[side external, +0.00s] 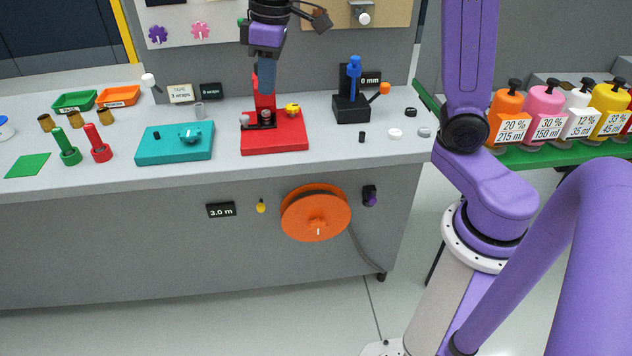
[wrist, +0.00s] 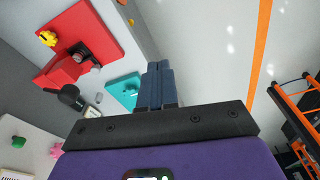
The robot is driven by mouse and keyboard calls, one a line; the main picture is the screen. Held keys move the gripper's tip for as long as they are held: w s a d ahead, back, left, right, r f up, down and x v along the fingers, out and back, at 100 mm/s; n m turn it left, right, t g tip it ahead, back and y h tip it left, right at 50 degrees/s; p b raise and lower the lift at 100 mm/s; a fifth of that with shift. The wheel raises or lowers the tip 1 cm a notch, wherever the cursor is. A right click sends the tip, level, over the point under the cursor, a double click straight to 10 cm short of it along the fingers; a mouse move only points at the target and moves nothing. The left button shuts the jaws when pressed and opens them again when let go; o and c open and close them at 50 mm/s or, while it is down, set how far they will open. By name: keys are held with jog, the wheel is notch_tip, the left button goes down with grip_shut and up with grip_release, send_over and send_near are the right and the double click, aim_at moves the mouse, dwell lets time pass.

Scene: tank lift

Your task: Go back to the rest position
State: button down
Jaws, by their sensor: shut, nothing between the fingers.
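My gripper (side external: 267,88) points down above the red stand block (side external: 274,140) on the bench. Its blue-grey fingers are together with nothing between them. In the wrist view the shut fingers (wrist: 157,78) stand in the middle, with the red block (wrist: 95,38) to their upper left. In the side view the fingers overlap the red upright of the block; I cannot tell the gap between them. The teal block (side external: 175,143) lies to the left of the red one, and shows beside the fingers in the wrist view (wrist: 124,90).
A black stand with a blue post (side external: 354,80) is right of the red block. Green (side external: 67,143) and red (side external: 98,142) upright pieces stand at left. An orange reel (side external: 316,213) is on the bench front. Colored bottles (side external: 545,105) stand on a green shelf at right.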

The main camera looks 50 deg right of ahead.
jog(key=s+d+f+n, duration=0.1)
jog(key=s+f+n, duration=0.2)
jog(key=s, duration=1)
jog(key=s+d+f+n+g, duration=0.1)
jog(key=s+f+n, duration=0.2)
jog(key=s, duration=1.1)
notch_tip(320, 180, down, 4)
jog(key=shift+d+r+h, duration=0.2)
jog(key=shift+d+h, duration=0.05)
jog(key=shift+h, duration=0.05)
